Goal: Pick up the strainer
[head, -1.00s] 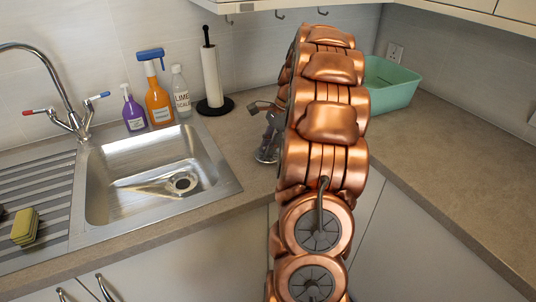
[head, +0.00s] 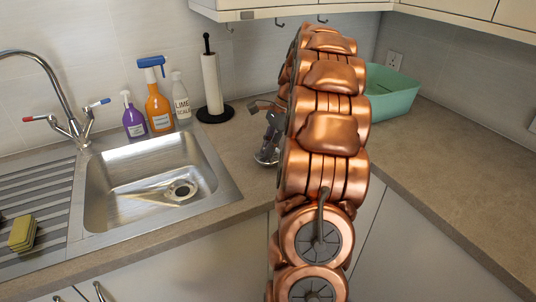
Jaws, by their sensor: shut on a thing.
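My gripper (head: 271,144) shows only in part, left of my copper-coloured arm, above the counter to the right of the sink. A small shiny metal piece (head: 267,157), which looks like the strainer, is at its lower end. My gripper is shut on it. Most of the strainer and the fingertips are hidden or too small to make out. I cannot tell whether the strainer touches the counter.
The steel sink (head: 97,190) is at left, with a tap (head: 83,134). A purple bottle (head: 134,122), an orange spray bottle (head: 158,112), a limescale bottle (head: 181,103) and a paper roll (head: 212,85) stand behind. A green tub (head: 392,97) is behind my arm.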

